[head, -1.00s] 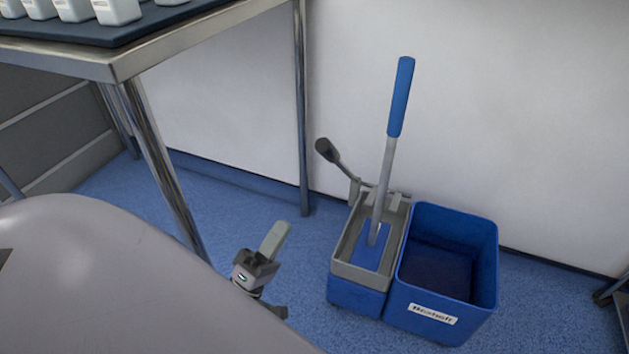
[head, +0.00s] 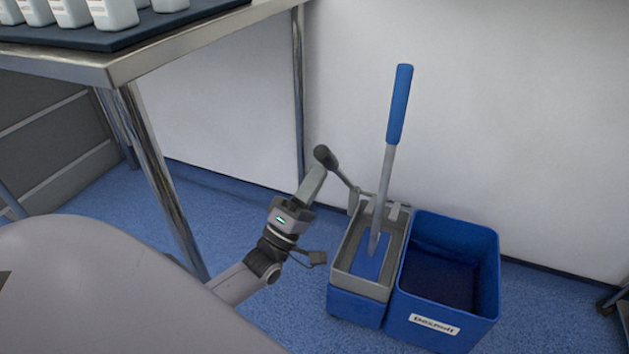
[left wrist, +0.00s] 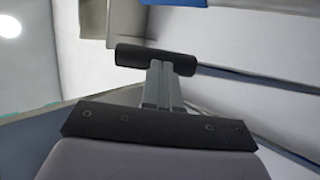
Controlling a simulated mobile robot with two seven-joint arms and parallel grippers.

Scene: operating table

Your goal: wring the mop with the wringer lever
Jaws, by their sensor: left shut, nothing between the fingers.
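The wringer lever, with its dark grip (head: 325,156), rises to the left from the back of the grey wringer (head: 341,270). The mop, with a blue handle (head: 399,104) and grey shaft, stands slightly tilted with its blue foot inside the wringer. My left gripper (head: 317,176) is shut and empty, its fingertips just below the lever grip. In the left wrist view the closed fingers (left wrist: 162,88) point at the dark lever grip (left wrist: 155,58), which lies across their tips. I cannot tell whether they touch. My right gripper is not in view.
The wringer sits on a blue base beside an open blue bucket (head: 469,322). A metal table (head: 120,68) with white bottles stands at the left, its legs near my left arm. A white wall is behind.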

